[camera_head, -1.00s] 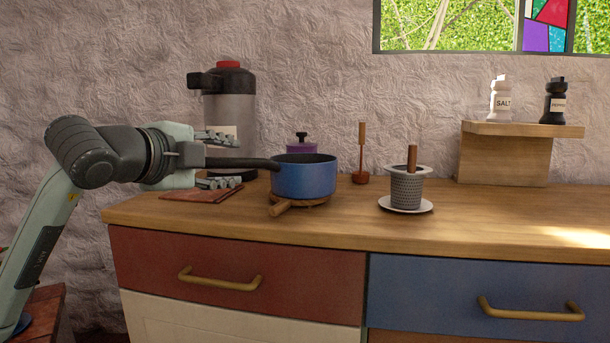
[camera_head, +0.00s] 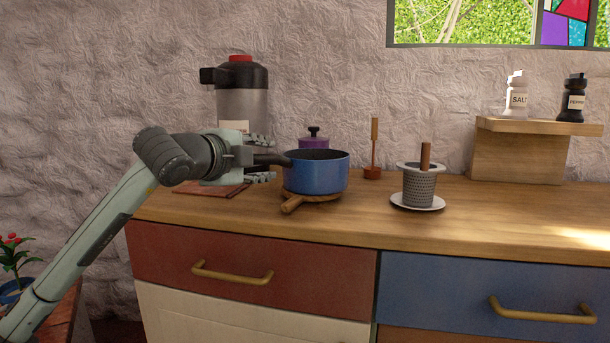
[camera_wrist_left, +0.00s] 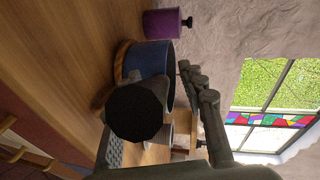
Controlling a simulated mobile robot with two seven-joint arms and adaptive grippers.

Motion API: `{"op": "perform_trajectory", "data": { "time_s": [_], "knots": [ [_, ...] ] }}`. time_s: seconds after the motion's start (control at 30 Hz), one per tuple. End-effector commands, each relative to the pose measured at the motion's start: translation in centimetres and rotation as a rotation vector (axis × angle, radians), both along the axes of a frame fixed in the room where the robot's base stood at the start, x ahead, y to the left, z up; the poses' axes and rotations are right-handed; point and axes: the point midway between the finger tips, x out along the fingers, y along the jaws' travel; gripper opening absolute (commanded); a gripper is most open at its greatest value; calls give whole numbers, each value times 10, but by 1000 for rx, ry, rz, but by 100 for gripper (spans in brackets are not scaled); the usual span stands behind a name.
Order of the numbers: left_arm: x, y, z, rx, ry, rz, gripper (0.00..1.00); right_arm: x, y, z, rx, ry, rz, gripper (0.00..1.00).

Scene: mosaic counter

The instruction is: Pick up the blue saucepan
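The blue saucepan (camera_head: 316,174) sits upright on a round wooden trivet (camera_head: 292,204) on the counter. Its dark handle points left toward my left gripper (camera_head: 262,159). That gripper is open, with one finger above the handle and one below, close to the pan body. In the left wrist view, the round black handle end (camera_wrist_left: 134,112) lies between the spread fingers and hides part of the blue pan (camera_wrist_left: 150,58). My right gripper is in neither view.
A dispenser (camera_head: 241,104) and a purple lidded pot (camera_head: 314,142) stand behind. A grey perforated holder (camera_head: 419,187) on a white saucer and a wooden-handled tool (camera_head: 374,150) stand right. A shelf (camera_head: 535,127) holds salt and pepper. The counter's right front is clear.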

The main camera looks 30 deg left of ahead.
Motion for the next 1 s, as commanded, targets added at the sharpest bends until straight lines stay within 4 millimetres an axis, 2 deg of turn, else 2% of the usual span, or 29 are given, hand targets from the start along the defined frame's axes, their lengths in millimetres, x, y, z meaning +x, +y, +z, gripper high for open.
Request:
{"op": "perform_trajectory", "data": {
  "time_s": [0.03, 0.3, 0.63, 0.67, 1.0],
  "knots": [
    [0, 0, 0, 0, 0, 0, 32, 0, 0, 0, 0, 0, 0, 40],
    [0, 0, 0, 0, 0, 0, 0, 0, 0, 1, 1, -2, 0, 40],
    [0, 0, 0, 0, 0, 0, 0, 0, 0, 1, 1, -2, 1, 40],
    [-1, 0, 5, 0, -11, 0, 0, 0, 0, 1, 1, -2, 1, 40],
    [-1, 0, 8, 0, -11, 1, 0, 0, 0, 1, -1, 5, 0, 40]
  ]
}}
